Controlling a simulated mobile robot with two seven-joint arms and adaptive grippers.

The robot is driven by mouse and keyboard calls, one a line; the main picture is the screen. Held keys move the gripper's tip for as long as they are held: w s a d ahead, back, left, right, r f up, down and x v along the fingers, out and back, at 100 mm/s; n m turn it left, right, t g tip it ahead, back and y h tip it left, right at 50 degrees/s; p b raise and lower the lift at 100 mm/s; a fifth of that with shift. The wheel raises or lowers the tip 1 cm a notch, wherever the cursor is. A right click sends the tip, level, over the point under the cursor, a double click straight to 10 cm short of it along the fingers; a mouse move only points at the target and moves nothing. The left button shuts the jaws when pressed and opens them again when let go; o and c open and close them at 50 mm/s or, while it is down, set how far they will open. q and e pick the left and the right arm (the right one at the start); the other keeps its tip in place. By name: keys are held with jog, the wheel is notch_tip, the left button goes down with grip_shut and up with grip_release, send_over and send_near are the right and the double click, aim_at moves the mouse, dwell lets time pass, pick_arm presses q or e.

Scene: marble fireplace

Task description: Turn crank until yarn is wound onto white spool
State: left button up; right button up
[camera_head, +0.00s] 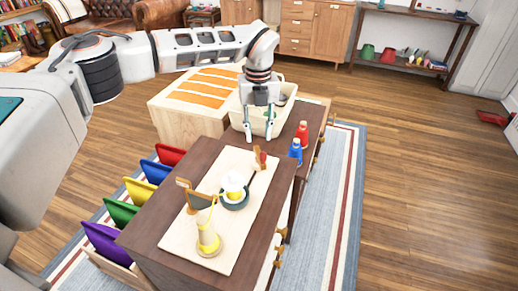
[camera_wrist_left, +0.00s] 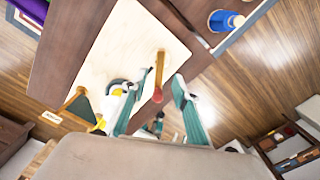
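A light wood board (camera_head: 236,227) on the dark table carries the winder. The white spool (camera_head: 232,180) sits on a dark round base, with yellow showing low on it. A yellow yarn cone (camera_head: 208,239) stands at the near end, below a wooden arm. The crank (camera_head: 251,176) reaches from the spool's base to an upright wooden handle with a red part (camera_head: 260,158). My left gripper (camera_head: 259,137) is open above and behind the handle. In the left wrist view, the handle (camera_wrist_left: 159,72) shows between the spread fingers, with no clear contact. My right gripper is out of view.
A cream bin (camera_head: 288,101) is behind my gripper.

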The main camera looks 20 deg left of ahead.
aim_at(258, 151)
pick_arm(q)
notch_tip(258, 151, down, 7)
jog(key=shift+r+b, duration=0.15)
jog(key=shift+b, duration=0.3)
grip_shut()
